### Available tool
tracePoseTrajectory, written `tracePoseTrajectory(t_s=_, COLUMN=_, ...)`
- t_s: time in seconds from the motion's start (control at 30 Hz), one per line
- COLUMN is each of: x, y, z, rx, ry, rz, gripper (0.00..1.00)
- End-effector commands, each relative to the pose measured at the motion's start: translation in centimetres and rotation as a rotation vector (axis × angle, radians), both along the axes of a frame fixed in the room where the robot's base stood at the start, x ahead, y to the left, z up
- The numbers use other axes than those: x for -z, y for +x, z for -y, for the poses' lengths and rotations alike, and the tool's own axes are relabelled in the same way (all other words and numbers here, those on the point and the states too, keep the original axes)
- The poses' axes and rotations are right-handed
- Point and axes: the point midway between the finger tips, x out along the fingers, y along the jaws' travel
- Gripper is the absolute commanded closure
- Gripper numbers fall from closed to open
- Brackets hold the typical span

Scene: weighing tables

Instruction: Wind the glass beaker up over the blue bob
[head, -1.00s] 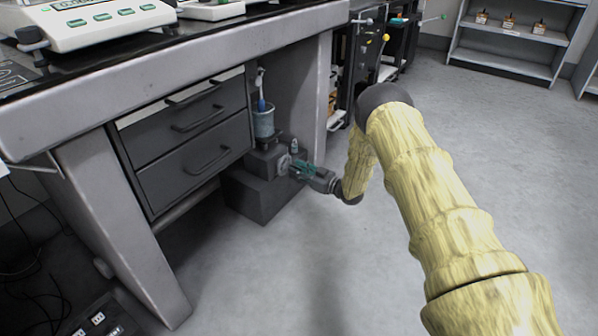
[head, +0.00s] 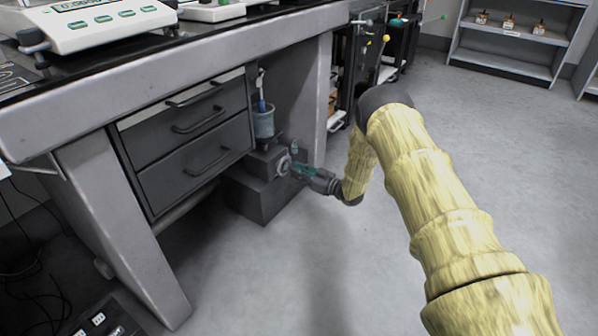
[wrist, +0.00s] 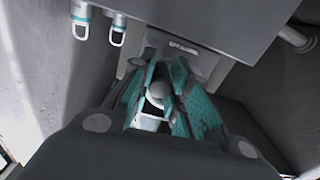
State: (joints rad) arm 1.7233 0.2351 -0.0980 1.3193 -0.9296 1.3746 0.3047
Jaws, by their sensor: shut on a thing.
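The glass beaker (head: 263,124) stands on a dark stand (head: 265,162) in the space under the table. The blue bob (head: 262,105) is at the beaker's mouth on an upright stem; how deep it sits in the beaker is too small to tell. A round grey wheel (head: 283,165) is on the stand's right side. My gripper (head: 300,169) reaches in from the right beside this wheel. In the wrist view its teal fingers (wrist: 163,92) are shut on a pale round knob (wrist: 158,91), partly hidden between them.
A dark block (head: 255,197) carries the stand on the floor. Drawers (head: 195,150) are close on the left and a table leg (head: 318,95) stands behind. The overhanging tabletop (head: 180,75) carries a balance (head: 105,22). The floor (head: 320,270) in front is clear.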

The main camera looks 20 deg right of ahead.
Motion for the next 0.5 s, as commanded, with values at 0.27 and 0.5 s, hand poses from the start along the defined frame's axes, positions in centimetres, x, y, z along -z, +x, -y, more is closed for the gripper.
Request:
tracePoseTrajectory(t_s=0.27, x=0.11, y=-0.29, z=-0.03, rx=0.001, ry=0.077, rz=-0.064, gripper=1.0)
tracePoseTrajectory(t_s=0.5, x=0.42, y=-0.62, z=-0.43, rx=0.002, ry=0.236, rz=-0.187, gripper=1.0)
